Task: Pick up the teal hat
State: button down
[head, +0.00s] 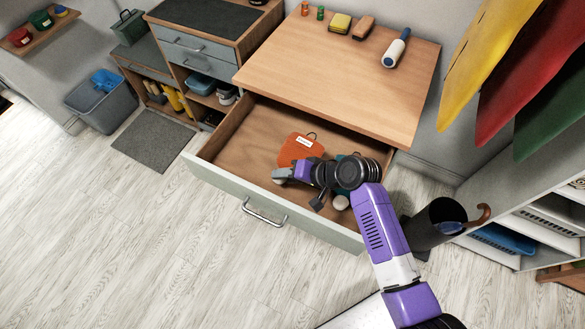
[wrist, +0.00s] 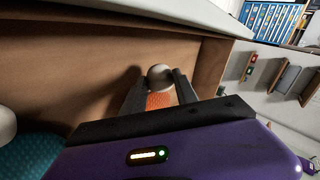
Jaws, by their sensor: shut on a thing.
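A teal knitted thing, seemingly the teal hat, shows at the lower left of the wrist view (wrist: 25,158), with a pale ball (wrist: 5,124) beside it. In the head view, a little teal (head: 345,157) shows behind my arm and a white ball (head: 340,202) below it; the rest is hidden. My gripper (wrist: 158,88) is inside the open drawer, left of the teal hat in the head view. Its fingers are closed around a grey-white ball (wrist: 160,73) above orange knit (wrist: 158,100), seemingly an orange hat's pom-pom. The teal hat is outside the fingers.
The open drawer (head: 228,160) has a wooden floor and raised walls. An orange item with a white label (head: 300,148) lies in it. The wooden top (head: 330,60) overhangs the back. A dark bin (head: 437,222) stands to the right. The drawer's left part is clear.

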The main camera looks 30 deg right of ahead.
aim_at(296, 156)
jog(key=shift+f, duration=0.6)
jog(key=w+d, duration=0.2)
jog(key=d, duration=0.1)
jog(key=shift+w+d+f, duration=0.15)
jog(key=shift+f, duration=0.6)
